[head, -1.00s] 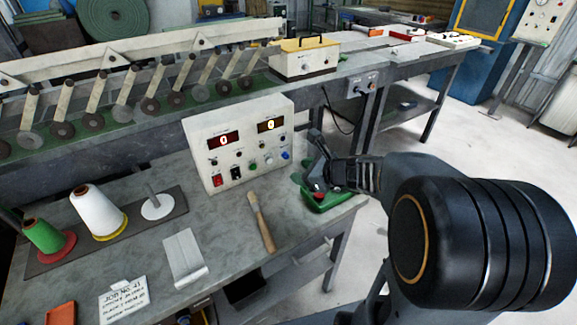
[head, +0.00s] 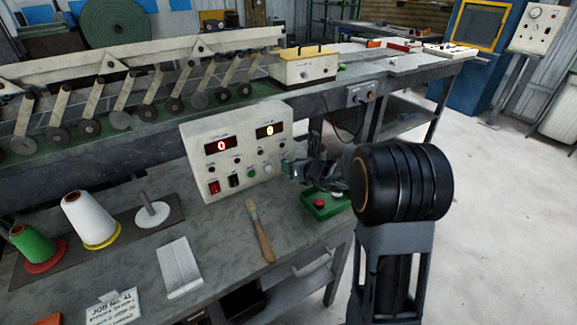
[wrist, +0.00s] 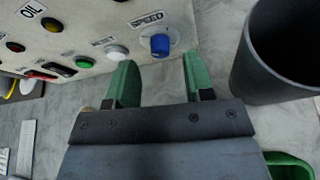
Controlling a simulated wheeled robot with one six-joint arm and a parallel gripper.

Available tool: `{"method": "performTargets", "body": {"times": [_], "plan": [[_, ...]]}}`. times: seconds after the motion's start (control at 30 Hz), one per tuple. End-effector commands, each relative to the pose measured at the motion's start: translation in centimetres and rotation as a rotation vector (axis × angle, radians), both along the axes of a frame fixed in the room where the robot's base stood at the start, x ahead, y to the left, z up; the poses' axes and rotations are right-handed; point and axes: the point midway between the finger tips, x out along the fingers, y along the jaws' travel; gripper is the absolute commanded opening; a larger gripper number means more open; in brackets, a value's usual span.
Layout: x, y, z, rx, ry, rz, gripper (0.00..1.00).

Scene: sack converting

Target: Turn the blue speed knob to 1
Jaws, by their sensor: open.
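The blue speed knob (wrist: 159,45) sits under the SPEED label on the white control box, in the wrist view. Its pointer and setting are too small to read. In the head view my gripper hides it at the lower right of the control box (head: 205,181). My gripper (wrist: 158,62) is open, with one green finger to each side of the knob's line. The knob appears just beyond the fingertips, in the gap between them, and I see no contact. The red display (head: 221,145) and the yellow display (head: 269,131) both seem to read 0.
A white button (wrist: 117,52) and a green button (wrist: 84,62) sit left of the knob. A dark open cylinder (wrist: 285,50) stands close to the right finger. A brush (head: 262,232) lies on the bench.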

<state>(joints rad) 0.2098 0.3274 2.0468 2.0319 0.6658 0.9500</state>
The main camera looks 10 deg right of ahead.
Motion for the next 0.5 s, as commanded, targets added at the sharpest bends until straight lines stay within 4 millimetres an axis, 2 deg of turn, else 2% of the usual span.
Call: {"method": "performTargets", "body": {"times": [0.2, 0.5], "plan": [[1.7, 0.8, -0.8, -0.001, 0.001, 0.001, 0.48], [2.1, 1.0, -0.9, -0.002, -0.001, 0.001, 0.48]]}}
